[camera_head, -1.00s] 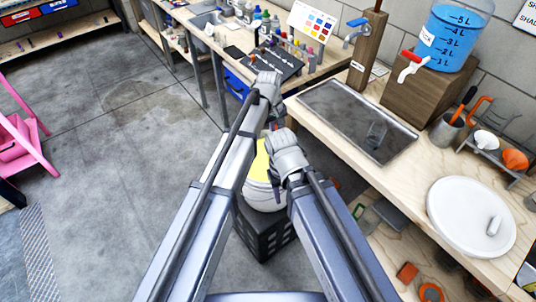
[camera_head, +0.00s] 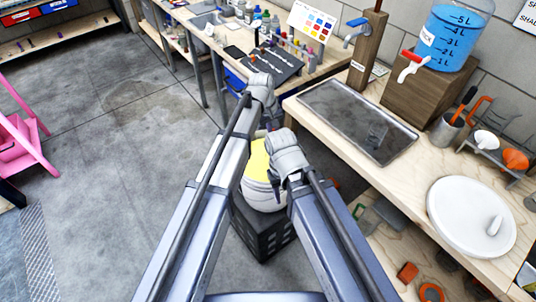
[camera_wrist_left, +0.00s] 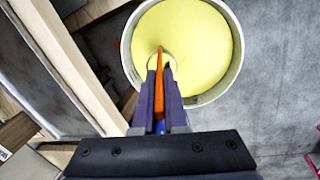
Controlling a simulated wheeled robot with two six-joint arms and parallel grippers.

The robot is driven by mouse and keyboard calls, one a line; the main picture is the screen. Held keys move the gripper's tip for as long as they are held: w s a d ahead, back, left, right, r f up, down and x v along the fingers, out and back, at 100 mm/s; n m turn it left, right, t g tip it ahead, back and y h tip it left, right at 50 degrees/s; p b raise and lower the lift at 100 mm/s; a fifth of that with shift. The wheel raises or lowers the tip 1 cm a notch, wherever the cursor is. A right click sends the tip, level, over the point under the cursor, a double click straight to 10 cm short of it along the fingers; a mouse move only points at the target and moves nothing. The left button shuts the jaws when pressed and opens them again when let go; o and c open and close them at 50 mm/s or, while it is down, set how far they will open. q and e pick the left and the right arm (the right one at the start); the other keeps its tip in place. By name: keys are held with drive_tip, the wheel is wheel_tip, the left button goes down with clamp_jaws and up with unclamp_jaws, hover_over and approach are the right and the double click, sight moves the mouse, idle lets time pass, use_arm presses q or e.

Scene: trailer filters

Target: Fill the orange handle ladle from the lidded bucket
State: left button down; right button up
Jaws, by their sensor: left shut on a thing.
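The bucket is open, with yellow liquid inside; its pale wall (camera_head: 264,195) shows partly behind my arms. In the left wrist view its metal-grey rim (camera_wrist_left: 238,62) surrounds the yellow surface. My left gripper (camera_wrist_left: 160,80) is shut on the orange handle (camera_wrist_left: 158,98) of the ladle, over the bucket's near side. The ladle's round bowl rim (camera_wrist_left: 149,62) shows at the yellow surface, with yellow inside it. I cannot tell how deep it sits. My right gripper (camera_head: 275,190) is beside the bucket, mostly hidden by its wrist. The white round lid (camera_head: 462,215) lies on the workbench.
The bucket stands on a black crate (camera_head: 262,238) on the floor. The wooden workbench (camera_head: 405,180) to the right holds a metal tray (camera_head: 345,125), a blue water tank (camera_head: 452,38) and a tool holder (camera_head: 443,132).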

use_arm(q)
drive_tip(key=shift+s+a+t+h+b, duration=0.2)
drive_tip(key=shift+s+a+h+b, duration=0.15)
drive_tip(key=shift+a+h, duration=0.3)
drive_tip(key=shift+s+a+t+h+b, duration=0.25)
drive_tip(key=shift+a+h, duration=0.2)
drive_tip(key=shift+a, duration=0.3)
idle(1.8)
